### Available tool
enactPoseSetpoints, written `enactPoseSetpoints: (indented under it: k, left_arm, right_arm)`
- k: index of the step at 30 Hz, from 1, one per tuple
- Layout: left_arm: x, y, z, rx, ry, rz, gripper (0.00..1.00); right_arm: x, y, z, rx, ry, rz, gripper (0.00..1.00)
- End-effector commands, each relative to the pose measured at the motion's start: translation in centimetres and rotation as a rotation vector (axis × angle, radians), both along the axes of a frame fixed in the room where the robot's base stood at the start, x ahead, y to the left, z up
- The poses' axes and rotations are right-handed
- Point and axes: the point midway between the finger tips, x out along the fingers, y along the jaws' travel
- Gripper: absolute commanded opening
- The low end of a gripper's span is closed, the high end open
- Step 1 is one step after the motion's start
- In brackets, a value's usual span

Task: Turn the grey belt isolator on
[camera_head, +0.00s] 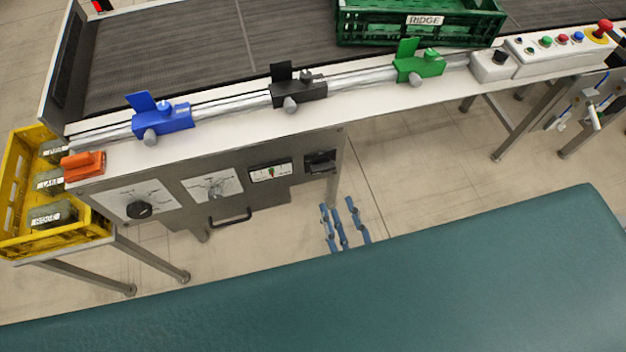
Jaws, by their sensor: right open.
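A pale grey box (488,71) with a black rotary knob (501,56) on top sits on the conveyor's front rail, at the left end of the white button panel. It appears to be the belt isolator, and I cannot tell which way its knob is set. I do not see my left gripper.
The button panel (530,65) has coloured buttons and a red mushroom button (604,27). A green RIDGE crate (420,33) stands on the belt (190,40). Blue (176,118), black (300,92) and green (420,67) clamps line the rail. A yellow crate (15,190) stands left.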

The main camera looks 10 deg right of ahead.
Motion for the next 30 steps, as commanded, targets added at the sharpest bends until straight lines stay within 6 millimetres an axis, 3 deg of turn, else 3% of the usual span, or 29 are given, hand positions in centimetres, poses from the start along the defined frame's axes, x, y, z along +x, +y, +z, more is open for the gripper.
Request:
enactPoseSetpoints:
  k: [8, 18, 30]
  left_arm:
    - [-0.4, -1.9, -1.1, -0.021, 0.006, -0.004, 0.38]
    - [-0.4, -1.0, -2.7, -0.011, 0.005, -0.003, 0.38]
    - [-0.3, -0.7, -2.9, -0.007, 0.004, 0.000, 0.38]
  right_arm:
    - [3.9, 0.0, 0.2, -0.008, -0.011, -0.003, 0.43]
    - [9.5, 0.2, 0.1, -0.008, -0.007, -0.003, 0.43]
    - [10.7, 0.3, 0.2, -0.008, -0.004, -0.002, 0.43]
